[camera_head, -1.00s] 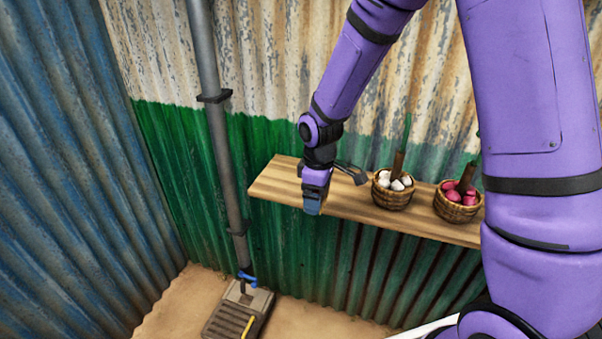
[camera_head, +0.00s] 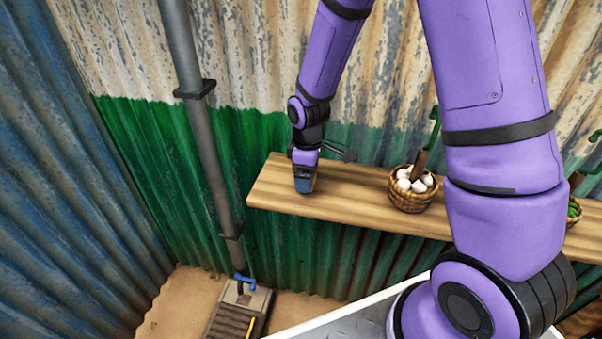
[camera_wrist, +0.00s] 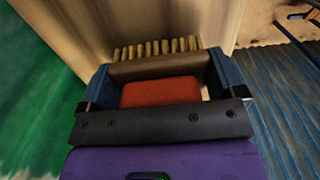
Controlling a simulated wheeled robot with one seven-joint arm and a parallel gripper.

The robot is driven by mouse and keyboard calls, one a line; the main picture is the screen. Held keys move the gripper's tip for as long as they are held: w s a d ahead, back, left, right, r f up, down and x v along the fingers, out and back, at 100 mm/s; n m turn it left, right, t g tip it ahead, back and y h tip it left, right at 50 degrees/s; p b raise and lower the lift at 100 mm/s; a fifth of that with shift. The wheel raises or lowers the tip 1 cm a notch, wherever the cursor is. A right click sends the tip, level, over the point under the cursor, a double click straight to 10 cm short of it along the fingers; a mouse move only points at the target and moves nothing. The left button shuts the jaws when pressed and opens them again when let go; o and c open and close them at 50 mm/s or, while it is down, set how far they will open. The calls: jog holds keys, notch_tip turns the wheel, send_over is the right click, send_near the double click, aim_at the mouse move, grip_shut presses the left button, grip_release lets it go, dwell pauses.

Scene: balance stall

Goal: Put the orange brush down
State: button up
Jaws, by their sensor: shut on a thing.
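My gripper (camera_head: 304,187) is over the left end of the wooden shelf (camera_head: 350,202) in the head view. In the wrist view my gripper (camera_wrist: 160,78) has its blue fingers shut on the orange brush (camera_wrist: 160,92). The brush shows an orange block, a brown wooden part and a row of pale bristles pointing away from the wrist. The brush is hidden behind my gripper in the head view. The bare shelf top (camera_wrist: 175,18) lies beyond the bristles. I cannot tell whether the bristles touch it.
A wicker basket (camera_head: 412,203) of white items stands on the shelf to the right of my gripper. Another basket (camera_head: 573,214) with green items is partly hidden by my arm. A grey pipe (camera_head: 200,130) rises on the left. The shelf's left end is clear.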

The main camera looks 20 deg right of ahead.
jog(key=shift+f, duration=0.85)
jog(key=shift+f, duration=0.15)
jog(key=o, duration=0.6)
jog(key=shift+c, duration=0.2)
notch_tip(320, 180, up, 13)
jog(key=shift+f, duration=0.2)
jog(key=s+d+r+m+t, duration=0.1)
jog(key=s+d+r+m, duration=0.1)
jog(key=s+r, duration=0.35)
jog(key=s+d+r+m+t, duration=0.1)
jog(key=s+d+r+m, duration=0.15)
jog(key=r, duration=0.55)
jog(key=s+d+r+m+t, duration=0.1)
jog(key=s+r+m, duration=0.2)
jog(key=s, duration=0.4)
jog(key=s+d+r+m+t, duration=0.1)
jog(key=s+r+m+t, duration=0.1)
jog(key=s, duration=0.6)
jog(key=shift+d+r+m, duration=0.15)
jog(key=shift+r+m, duration=0.7)
jog(key=shift+r, duration=0.45)
